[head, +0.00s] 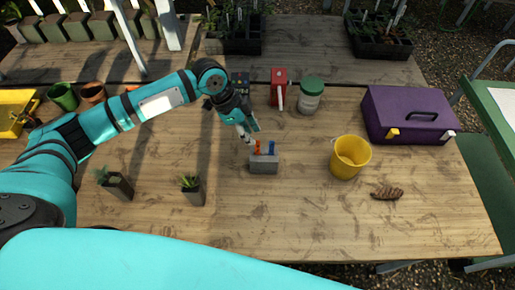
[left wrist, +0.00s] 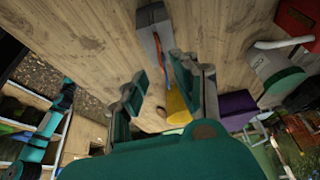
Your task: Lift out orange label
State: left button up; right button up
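A grey block (head: 264,164) stands on the wooden table with an orange label (head: 257,147) and a blue label (head: 271,147) upright in it, orange on the left. My left gripper (head: 248,132) is just behind and left of the orange label, pointing down toward the block. In the left wrist view the gripper (left wrist: 164,80) is open, with the grey block (left wrist: 150,18) beyond its fingertips. The orange label (left wrist: 157,45) shows in line with the gap; whether a finger touches it I cannot tell. My right gripper is not in view.
A yellow bucket (head: 349,157) and a brown cone-like object (head: 387,193) are to the right. A purple toolbox (head: 408,115), a green-lidded jar (head: 311,96) and a red can (head: 278,88) stand behind. Small potted plants (head: 192,189) are at left. The table front is clear.

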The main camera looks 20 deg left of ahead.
aim_at(257, 142)
pick_arm(q)
jog(key=p+x, duration=0.2)
jog(key=x, duration=0.2)
jog(key=shift+d+f, duration=0.1)
jog(key=shift+f, duration=0.05)
jog(key=shift+w+d+f, duration=0.15)
jog(key=shift+f, duration=0.25)
grip_shut()
